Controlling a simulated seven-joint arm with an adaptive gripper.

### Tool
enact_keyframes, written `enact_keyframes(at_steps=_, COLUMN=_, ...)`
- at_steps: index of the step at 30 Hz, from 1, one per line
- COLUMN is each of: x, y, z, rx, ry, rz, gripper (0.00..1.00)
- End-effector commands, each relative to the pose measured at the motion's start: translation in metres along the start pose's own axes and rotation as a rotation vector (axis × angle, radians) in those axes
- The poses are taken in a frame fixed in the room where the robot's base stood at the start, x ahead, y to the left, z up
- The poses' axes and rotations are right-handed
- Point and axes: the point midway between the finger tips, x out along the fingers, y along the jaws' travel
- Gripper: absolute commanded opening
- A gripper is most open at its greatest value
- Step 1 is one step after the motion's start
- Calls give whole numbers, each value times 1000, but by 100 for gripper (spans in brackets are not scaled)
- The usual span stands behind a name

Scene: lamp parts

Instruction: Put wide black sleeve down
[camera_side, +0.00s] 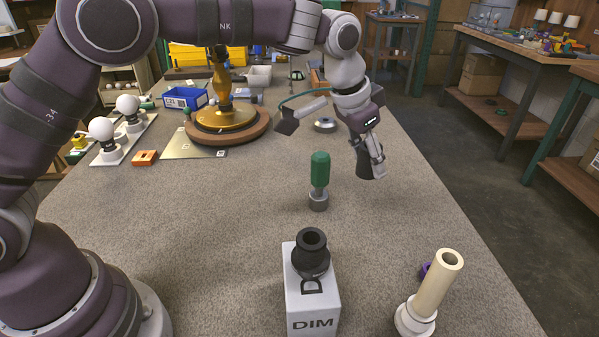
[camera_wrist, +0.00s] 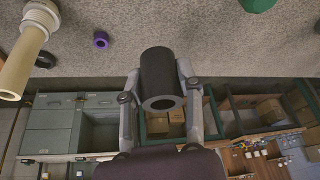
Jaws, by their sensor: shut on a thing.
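The wide black sleeve (camera_side: 366,163) is held in my gripper (camera_side: 374,157) near the right side of the bench in the side view. In the wrist view the sleeve (camera_wrist: 159,77) is a black hollow tube with its open end facing the camera, between the two fingers of my gripper (camera_wrist: 160,88). The fingers press on its sides. Its lower end looks close to the bench top (camera_side: 250,215), but I cannot tell whether it touches.
A green-handled tool (camera_side: 319,180) stands left of the sleeve. Nearer are a black part on the white DIM block (camera_side: 311,290), a cream tube (camera_side: 431,294) and a purple ring (camera_wrist: 101,40). A brass lamp base (camera_side: 226,118) stands behind left. The bench's right edge is close.

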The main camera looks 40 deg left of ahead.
Motion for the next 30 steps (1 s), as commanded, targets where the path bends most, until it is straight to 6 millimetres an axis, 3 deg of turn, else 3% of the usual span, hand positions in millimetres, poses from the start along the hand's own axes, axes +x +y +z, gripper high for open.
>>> enact_keyframes(at_steps=8, x=-17, y=-99, z=34, rx=-261, ry=-4, rz=-121, gripper=4)
enact_keyframes(at_steps=11, x=-31, y=-148, z=65, rx=-412, ry=-8, rz=-187, gripper=4)
enact_keyframes(at_steps=16, x=-63, y=-221, z=144, rx=-718, ry=-10, rz=-314, gripper=4)
enact_keyframes(at_steps=21, x=-89, y=-251, z=212, rx=-953, ry=-10, rz=-403, gripper=4)
enact_keyframes(at_steps=30, x=-113, y=-260, z=283, rx=-1191, ry=-5, rz=-489, gripper=4)
